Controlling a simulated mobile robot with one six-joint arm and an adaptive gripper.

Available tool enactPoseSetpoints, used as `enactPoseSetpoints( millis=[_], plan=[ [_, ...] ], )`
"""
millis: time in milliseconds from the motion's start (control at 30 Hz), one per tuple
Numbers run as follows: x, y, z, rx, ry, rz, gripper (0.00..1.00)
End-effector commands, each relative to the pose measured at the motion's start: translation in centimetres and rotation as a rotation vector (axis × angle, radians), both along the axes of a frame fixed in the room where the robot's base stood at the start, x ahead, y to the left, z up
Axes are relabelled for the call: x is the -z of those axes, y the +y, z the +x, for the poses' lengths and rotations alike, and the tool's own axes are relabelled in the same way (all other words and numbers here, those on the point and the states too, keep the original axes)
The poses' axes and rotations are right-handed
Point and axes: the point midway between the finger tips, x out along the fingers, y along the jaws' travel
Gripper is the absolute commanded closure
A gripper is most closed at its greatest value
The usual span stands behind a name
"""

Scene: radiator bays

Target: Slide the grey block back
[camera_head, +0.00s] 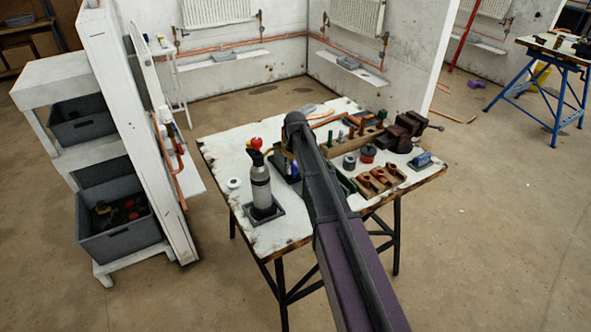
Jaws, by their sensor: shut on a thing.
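A light grey block (308,109) lies near the back edge of the white worktable (228,150), just right of my arm's elbow. My dark arm reaches up from the bottom of the picture and crosses the table. Its elbow is near the table's back part. My gripper is hidden behind the arm, so I cannot see its jaws or what they touch. Other small grey blocks sit on the far wall ledges, one on the left (223,56) and one on the right (348,62).
A gas bottle with a red knob (261,185) stands on the table left of my arm. A white panel and shelf with grey crates (118,233) stand left.

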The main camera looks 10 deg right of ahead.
Motion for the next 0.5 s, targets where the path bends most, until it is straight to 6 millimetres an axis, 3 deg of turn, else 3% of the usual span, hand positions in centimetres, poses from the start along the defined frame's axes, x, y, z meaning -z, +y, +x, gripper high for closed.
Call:
enactPoseSetpoints(
  millis=[67,100,167,200,500],
  plan=[
    [-0.04,0.09,0.54,0.000,-0.012,0.003,1.00],
    [-0.04,0.09,0.57,0.000,-0.012,0.002,0.46],
    [-0.05,0.07,0.55,0.000,-0.011,0.002,0.29],
    [-0.05,0.07,0.52,0.000,-0.011,0.002,0.24],
    [-0.03,0.03,0.34,0.000,-0.007,0.001,0.24]
  ],
)
